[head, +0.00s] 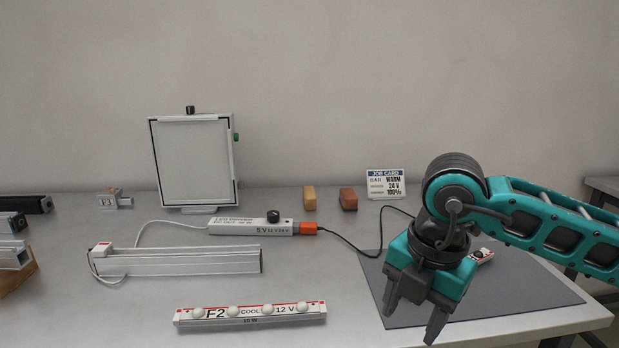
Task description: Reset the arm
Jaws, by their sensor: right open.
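My right arm comes in from the right edge, teal and dark grey. My right gripper (410,317) points down over the left part of the dark mat (520,293), its two fingers apart, with nothing seen between them. A small red and white piece (483,255) shows just right of the gripper, partly hidden behind it. My left gripper does not show in the head view.
A light bar marked F2 (250,322) lies at the table front. Behind it are a clear-fronted channel (180,263), a driver bar (250,227) with a cable, and a lightbox panel (195,165). Two blocks and a job card (386,185) stand at the back.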

